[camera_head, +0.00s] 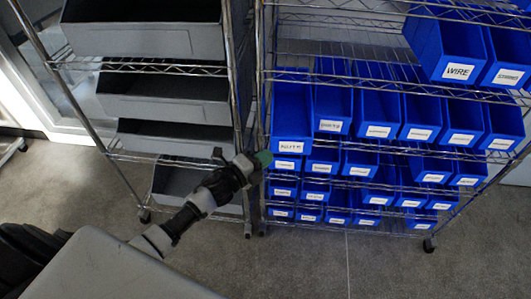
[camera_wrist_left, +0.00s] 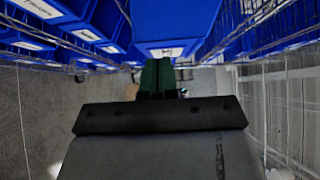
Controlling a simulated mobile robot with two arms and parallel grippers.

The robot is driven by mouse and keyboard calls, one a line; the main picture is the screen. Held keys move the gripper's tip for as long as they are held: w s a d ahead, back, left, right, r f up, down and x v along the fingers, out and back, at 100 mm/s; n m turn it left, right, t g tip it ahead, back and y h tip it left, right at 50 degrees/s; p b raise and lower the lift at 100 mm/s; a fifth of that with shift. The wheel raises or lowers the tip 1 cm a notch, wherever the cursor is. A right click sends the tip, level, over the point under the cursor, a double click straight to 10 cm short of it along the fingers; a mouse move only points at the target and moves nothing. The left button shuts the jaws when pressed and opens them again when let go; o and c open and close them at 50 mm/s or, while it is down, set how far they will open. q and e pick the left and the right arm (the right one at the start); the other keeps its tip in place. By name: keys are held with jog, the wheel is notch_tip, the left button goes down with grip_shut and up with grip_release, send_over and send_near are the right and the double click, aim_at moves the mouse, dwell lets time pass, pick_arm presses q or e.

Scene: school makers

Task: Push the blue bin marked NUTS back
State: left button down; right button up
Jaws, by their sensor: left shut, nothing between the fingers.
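The blue bin marked NUTS (camera_head: 291,125) is at the left end of an upper row on the wire rack. Its front stands out farther than the bins beside it. My left gripper (camera_head: 264,158), with green fingers, is shut and empty at the lower left of the bin's front. In the left wrist view the green fingers (camera_wrist_left: 157,73) are together, just below a large blue bin (camera_wrist_left: 175,18) with a white label. I cannot tell whether they touch it. My right gripper is in neither view.
Several labelled blue bins (camera_head: 377,110) fill the rack's rows, and a bin marked WIRE (camera_head: 455,55) sits higher at the right. A second rack with grey bins (camera_head: 165,95) stands on the left, its post close to my left gripper. Open floor (camera_head: 340,265) lies in front.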

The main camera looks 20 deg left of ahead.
pick_arm(q)
jog(key=shift+w+a, duration=0.25)
jog(key=shift+w, duration=0.55)
